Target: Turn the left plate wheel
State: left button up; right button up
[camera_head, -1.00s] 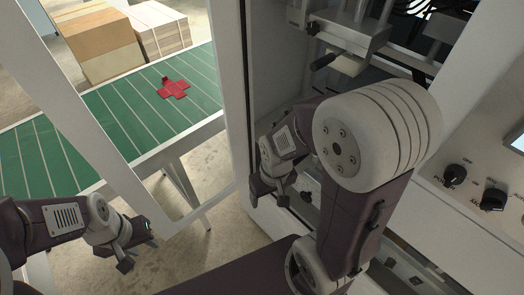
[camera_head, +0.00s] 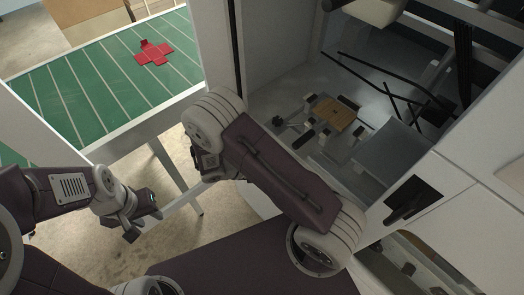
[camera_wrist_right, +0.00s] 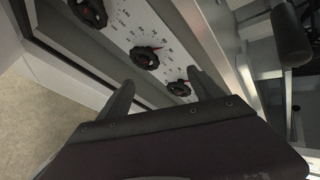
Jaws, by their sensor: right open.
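In the right wrist view, a pale dial panel (camera_wrist_right: 130,22) carries black knobs with red pointers: one at the upper left (camera_wrist_right: 88,12), one in the middle (camera_wrist_right: 145,57) and one at the right (camera_wrist_right: 179,88). I cannot tell which, if any, is the left plate wheel. My right gripper (camera_wrist_right: 163,93) is open and empty, its fingers pointing toward the panel, with the right-hand knob showing between them. In the head view my right gripper is not clearly visible behind my arm. My left gripper (camera_head: 146,218) hangs open and empty at the lower left, away from the machine.
The machine's open interior (camera_head: 300,85) holds a small brown plate (camera_head: 334,114) and black rods. A green conveyor (camera_head: 95,85) with a red cross-shaped blank (camera_head: 154,53) runs behind a white frame. Bare floor (camera_head: 85,240) lies at the lower left.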

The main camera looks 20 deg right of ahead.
jog(key=w+a+f+n+t+h, duration=0.1)
jog(key=w+a+f+n+t, duration=0.25)
jog(key=n, duration=0.55)
jog(key=w+a+f+n+t, duration=0.1)
jog(key=w+a+n+t, duration=0.25)
jog(key=n+t, duration=0.35)
jog(key=w+d+f+n+g, duration=0.1)
jog(key=w+d+f, duration=0.1)
jog(key=w+d, duration=0.4)
jog(key=shift+d, duration=0.85)
jog(key=shift+f, duration=0.1)
jog(key=shift+c, duration=0.3)
jog(key=c, duration=1.3)
jog(key=shift+f, duration=0.1)
